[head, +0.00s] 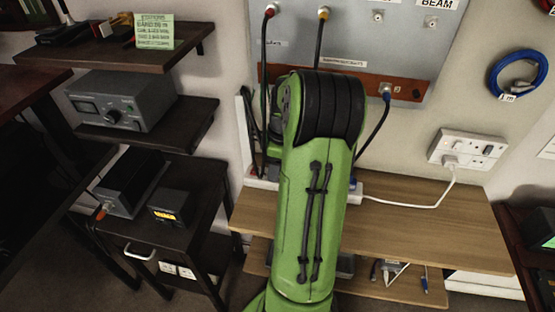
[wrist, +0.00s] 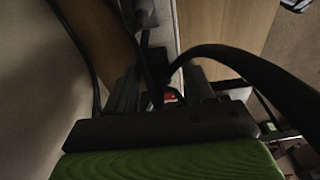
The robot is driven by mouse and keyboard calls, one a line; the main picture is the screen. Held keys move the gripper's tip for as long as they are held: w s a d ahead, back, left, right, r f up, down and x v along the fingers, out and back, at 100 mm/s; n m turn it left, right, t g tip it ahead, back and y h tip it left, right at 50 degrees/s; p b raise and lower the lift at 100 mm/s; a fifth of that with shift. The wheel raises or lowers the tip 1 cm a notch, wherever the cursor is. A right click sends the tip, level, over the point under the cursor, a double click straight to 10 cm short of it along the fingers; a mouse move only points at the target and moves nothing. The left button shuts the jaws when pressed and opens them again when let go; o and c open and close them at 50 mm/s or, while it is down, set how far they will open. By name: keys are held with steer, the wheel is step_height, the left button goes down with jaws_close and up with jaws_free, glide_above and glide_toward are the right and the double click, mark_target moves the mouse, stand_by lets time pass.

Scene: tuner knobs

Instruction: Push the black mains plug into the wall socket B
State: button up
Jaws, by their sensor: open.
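A white double wall socket (head: 467,148) is on the wall at the right in the head view. A white plug (head: 450,161) with a white cable sits in its left part. I cannot read a letter B on it. I cannot make out the black mains plug for certain. My gripper (wrist: 163,92) shows in the wrist view, its two dark fingers apart. A black cable (wrist: 158,75) runs between and past the fingers, and a small red spot (wrist: 171,97) shows there. My green arm hides the gripper in the head view.
A wooden bench (head: 430,220) stands below the socket, with the white cable (head: 415,207) running across it. A grey panel (head: 360,45) with cables is behind my arm. A blue coiled cable (head: 517,75) hangs at the right. Dark shelves (head: 150,132) with devices stand at the left.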

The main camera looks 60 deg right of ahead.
jaws_close()
steer(key=shift+r, duration=0.1)
steer(key=shift+r, duration=0.1)
steer(key=shift+r+p, duration=2.4)
steer(key=shift+r, duration=0.1)
